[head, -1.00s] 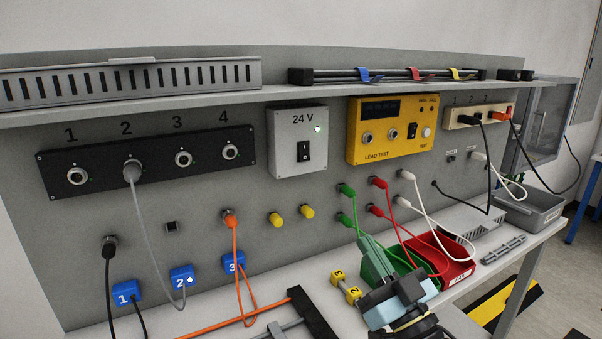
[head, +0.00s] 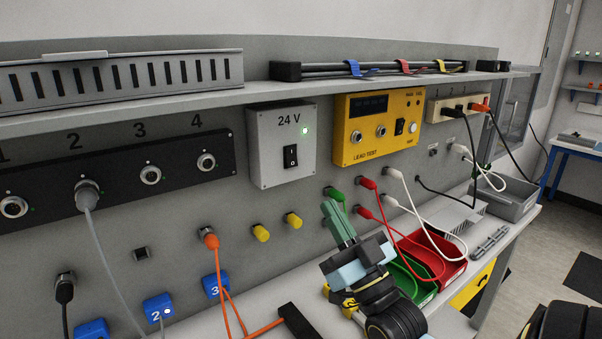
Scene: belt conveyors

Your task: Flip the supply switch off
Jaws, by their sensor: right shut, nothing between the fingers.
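The 24 V supply box (head: 268,172) is a light grey box on the upright panel, under the shelf. Its black rocker switch (head: 290,157) sits in the middle of its front, and a green lamp (head: 305,131) glows at its upper right. I cannot tell which side of the rocker is pressed. My right gripper (head: 329,206) has green fingers that are shut and empty. They point up and left, below and to the right of the supply box and apart from the switch. The gripper partly covers the green leads behind it. My left gripper is not in view.
A yellow lead tester (head: 375,148) with its own black switch (head: 399,127) is right of the supply box. Yellow plugs (head: 261,233) stick out below the box.

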